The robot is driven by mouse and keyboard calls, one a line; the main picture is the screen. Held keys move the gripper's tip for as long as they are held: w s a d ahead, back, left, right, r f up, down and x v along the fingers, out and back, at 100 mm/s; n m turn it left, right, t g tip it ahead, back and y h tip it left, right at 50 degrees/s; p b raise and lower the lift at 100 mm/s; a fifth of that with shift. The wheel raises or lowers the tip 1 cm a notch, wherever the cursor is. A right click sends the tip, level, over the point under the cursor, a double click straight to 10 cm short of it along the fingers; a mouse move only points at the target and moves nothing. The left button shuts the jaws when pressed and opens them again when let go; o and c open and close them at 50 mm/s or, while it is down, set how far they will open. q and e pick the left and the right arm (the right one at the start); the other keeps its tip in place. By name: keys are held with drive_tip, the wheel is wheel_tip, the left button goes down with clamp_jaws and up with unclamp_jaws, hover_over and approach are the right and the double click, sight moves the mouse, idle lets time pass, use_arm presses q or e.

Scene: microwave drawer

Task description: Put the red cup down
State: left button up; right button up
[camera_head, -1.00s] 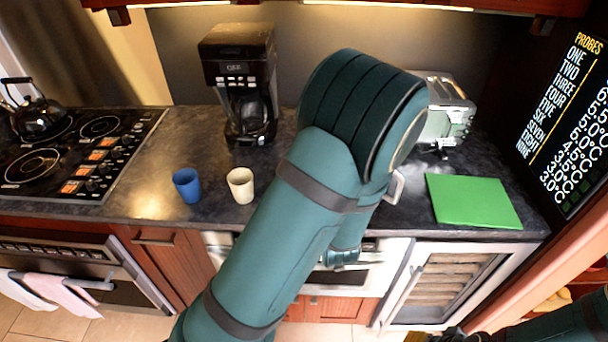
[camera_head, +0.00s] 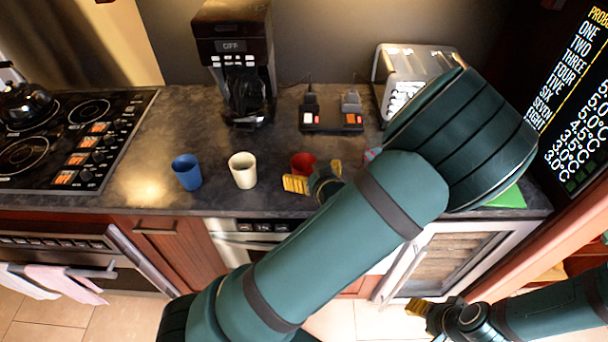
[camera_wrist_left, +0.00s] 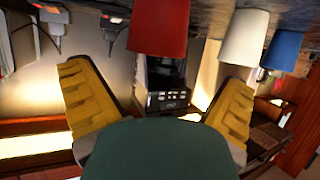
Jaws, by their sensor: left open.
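The red cup (camera_head: 302,162) stands on the dark counter to the right of the white cup, partly hidden behind my left gripper. My left gripper (camera_head: 316,177) is just in front of it, with its yellow fingers spread apart. In the left wrist view, which shows the room upside down, the red cup (camera_wrist_left: 158,25) is at the top, above and between the open fingers (camera_wrist_left: 158,80), with nothing gripped. My right gripper (camera_head: 435,312) is low at the right, away from the counter; its finger gap is unclear.
A white cup (camera_head: 243,170) and a blue cup (camera_head: 187,172) stand left of the red cup. Behind are a coffee maker (camera_head: 238,65), a small black device (camera_head: 331,118) and a toaster (camera_head: 415,70). A green board (camera_head: 508,198) is mostly hidden by my arm.

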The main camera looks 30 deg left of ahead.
sight(300, 158)
use_arm(q)
drive_tip(key=shift+x, duration=3.05)
drive_tip(key=shift+w+d, duration=0.15)
drive_tip(key=shift+d, duration=0.05)
drive_tip(key=c, duration=1.3)
wheel_tip(300, 158, up, 10)
drive_tip(key=p, duration=0.2)
